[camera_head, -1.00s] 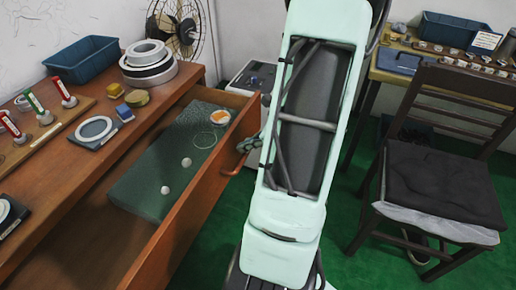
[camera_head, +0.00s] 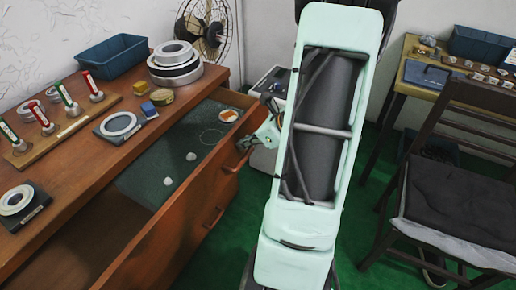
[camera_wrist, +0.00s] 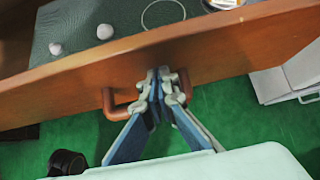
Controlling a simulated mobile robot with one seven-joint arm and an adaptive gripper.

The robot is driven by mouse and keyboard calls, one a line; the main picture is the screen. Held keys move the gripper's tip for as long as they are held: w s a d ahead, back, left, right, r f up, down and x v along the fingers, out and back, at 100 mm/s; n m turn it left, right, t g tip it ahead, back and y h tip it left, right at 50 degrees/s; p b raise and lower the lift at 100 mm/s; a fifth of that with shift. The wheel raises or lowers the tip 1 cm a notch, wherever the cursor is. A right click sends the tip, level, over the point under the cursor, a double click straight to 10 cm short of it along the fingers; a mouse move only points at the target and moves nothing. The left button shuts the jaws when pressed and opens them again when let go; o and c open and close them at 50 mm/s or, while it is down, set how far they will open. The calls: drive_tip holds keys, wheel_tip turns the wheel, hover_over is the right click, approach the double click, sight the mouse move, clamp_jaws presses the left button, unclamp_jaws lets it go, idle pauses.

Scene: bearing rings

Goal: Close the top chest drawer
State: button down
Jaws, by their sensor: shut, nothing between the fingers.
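The top chest drawer (camera_head: 182,212) stands partly open from the brown wooden chest (camera_head: 75,180). Inside it lie a dark green mat, two small white balls and an orange-and-white round item (camera_head: 228,115). My gripper (camera_head: 262,137) is outside the drawer, at the far part of its front beside a curved handle (camera_head: 232,160). In the wrist view my gripper (camera_wrist: 160,80) has its fingertips together against or very near the drawer front (camera_wrist: 75,80), over the handle (camera_wrist: 112,104). Whether they touch the wood is hard to tell.
A chair (camera_head: 455,190) and a table stand at the right. Green floor lies before the drawer.

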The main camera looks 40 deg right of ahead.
hover_over(199, 138)
drive_tip(key=shift+s+d+p, duration=0.2)
drive_tip(key=shift+s+p, duration=0.1)
drive_tip(key=shift+s, duration=0.05)
drive_tip(key=shift+w+a+r, duration=0.1)
drive_tip(key=shift+w, duration=0.2)
drive_tip(key=shift+w+r, duration=0.1)
